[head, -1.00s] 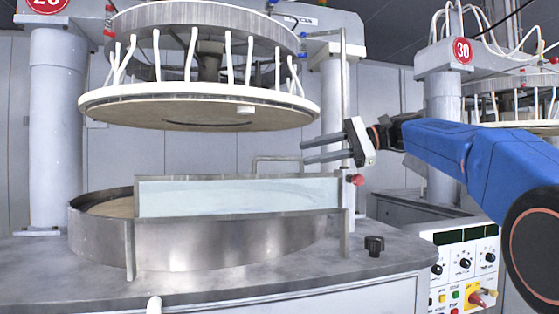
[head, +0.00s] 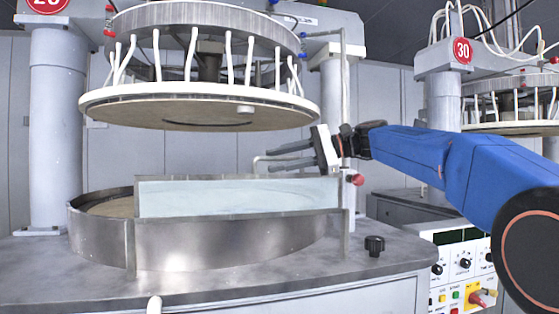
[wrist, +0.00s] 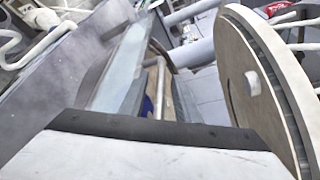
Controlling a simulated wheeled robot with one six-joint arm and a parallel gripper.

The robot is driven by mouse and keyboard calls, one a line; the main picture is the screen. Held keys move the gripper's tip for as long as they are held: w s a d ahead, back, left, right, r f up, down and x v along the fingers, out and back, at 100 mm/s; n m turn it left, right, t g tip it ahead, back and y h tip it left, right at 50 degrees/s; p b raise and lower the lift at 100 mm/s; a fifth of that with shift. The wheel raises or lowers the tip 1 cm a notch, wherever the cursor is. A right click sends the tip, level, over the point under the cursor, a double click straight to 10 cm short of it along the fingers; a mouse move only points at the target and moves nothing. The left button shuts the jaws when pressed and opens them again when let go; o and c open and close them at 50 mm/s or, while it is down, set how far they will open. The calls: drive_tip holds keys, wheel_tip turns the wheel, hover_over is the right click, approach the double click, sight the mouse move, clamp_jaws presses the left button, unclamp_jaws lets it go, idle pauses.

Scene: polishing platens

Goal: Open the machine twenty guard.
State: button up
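The machine with the red 20 sign (head: 47,5) stands at the left. Its guard (head: 235,196), a clear panel in a metal frame, stands upright and low across the front of the round basin (head: 225,245). A bent rod handle (head: 255,166) rises behind the guard's top edge. My gripper (head: 270,159) is open, its two fingers pointing left just above the guard, close by the handle. Contact with the handle cannot be told.
The round upper platen (head: 200,107) hangs above the basin, close over my gripper; it is at the right in the wrist view (wrist: 262,95). A thin post with a red knob (head: 357,180) stands at the guard's right. A black knob (head: 375,245) sits on the worktop. Machine 30 (head: 462,50) is behind.

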clamp_jaws()
drive_tip(key=shift+s, duration=0.15)
drive_tip(key=s+d+f+n+y, duration=0.3)
drive_tip(key=s+f+n+y, duration=0.2)
drive_tip(key=s+f+n, duration=0.6)
drive_tip(key=shift+s+f+n+t, duration=0.3)
drive_tip(key=shift+s+n, duration=0.7)
drive_tip(key=shift+s, duration=0.55)
